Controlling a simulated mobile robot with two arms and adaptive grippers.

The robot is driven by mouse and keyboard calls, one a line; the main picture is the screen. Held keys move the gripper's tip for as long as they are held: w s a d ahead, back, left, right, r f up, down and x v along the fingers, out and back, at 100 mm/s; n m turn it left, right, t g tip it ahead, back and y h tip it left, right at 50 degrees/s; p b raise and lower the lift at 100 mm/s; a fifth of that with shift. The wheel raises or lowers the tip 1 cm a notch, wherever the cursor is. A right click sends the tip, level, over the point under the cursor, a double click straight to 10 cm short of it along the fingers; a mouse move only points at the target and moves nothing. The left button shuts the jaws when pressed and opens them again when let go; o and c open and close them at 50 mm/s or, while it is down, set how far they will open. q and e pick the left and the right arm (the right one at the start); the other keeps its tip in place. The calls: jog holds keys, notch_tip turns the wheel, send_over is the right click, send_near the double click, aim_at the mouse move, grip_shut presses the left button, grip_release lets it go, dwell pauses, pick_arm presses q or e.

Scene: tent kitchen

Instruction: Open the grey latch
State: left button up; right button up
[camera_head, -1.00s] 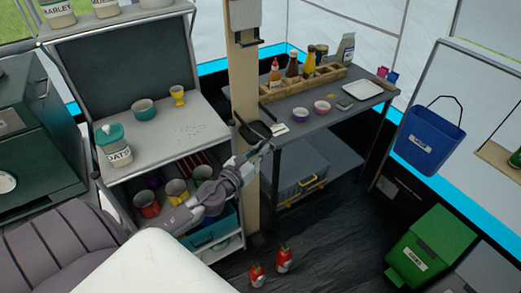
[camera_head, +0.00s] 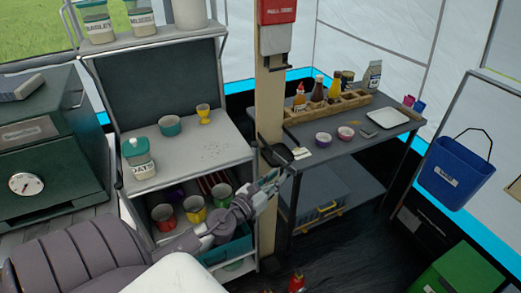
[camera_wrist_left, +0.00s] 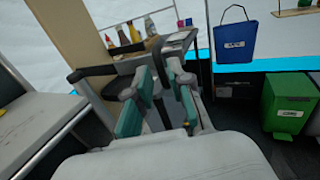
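I cannot make out a grey latch for certain in either view. A grey-blue lidded box (camera_head: 312,187) with a yellow handle (camera_head: 325,210) stands on the low shelf under the table at the right; any latch on it is too small to tell. My left gripper (camera_head: 272,181) is in front of the wooden post, left of the box and just below a black pan-like thing (camera_head: 276,155). My right gripper is in neither view.
The table (camera_head: 390,122) holds bottles in a wooden rack (camera_head: 330,108), two bowls and a white tray (camera_head: 388,118). The wooden post (camera_head: 269,95) stands beside my left gripper. Shelves with cups are at left. A blue bucket (camera_head: 455,172) and green bin (camera_head: 458,272) are at right.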

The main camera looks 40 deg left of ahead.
pick_arm(q)
jog(key=s, duration=0.9)
jog(key=shift+s, duration=0.1)
jog(key=s+a+f+n+g+y, duration=0.1)
jog(key=s+f+n+g, duration=0.2)
jog(key=f+n, duration=0.5)
jog(key=s+a+f+n+g+y, duration=0.1)
jog(key=s+a+f+n+g, duration=0.2)
jog(key=f, duration=1)
jog(key=s+f+n+g+y, duration=0.1)
jog(key=s+f+n+g, duration=0.25)
jog(key=f+n, duration=0.45)
jog(key=s+d+f+n+g+h, duration=0.1)
jog(key=s+d+f+n+g, duration=0.2)
jog(key=s+d+f+n, duration=0.4)
jog(key=s+d+f+n+g+h, duration=0.2)
jog(key=s+d+f+n+g, duration=0.2)
jog(key=s+f, duration=1.1)
jog(key=s+d+n, duration=0.1)
jog(key=d+n, duration=0.2)
jog(key=d, duration=0.2)
jog(key=shift+s+d+f, duration=0.15)
jog(key=shift+s+f, duration=0.2)
jog(key=shift+s, duration=0.05)
jog(key=shift+g, duration=0.25)
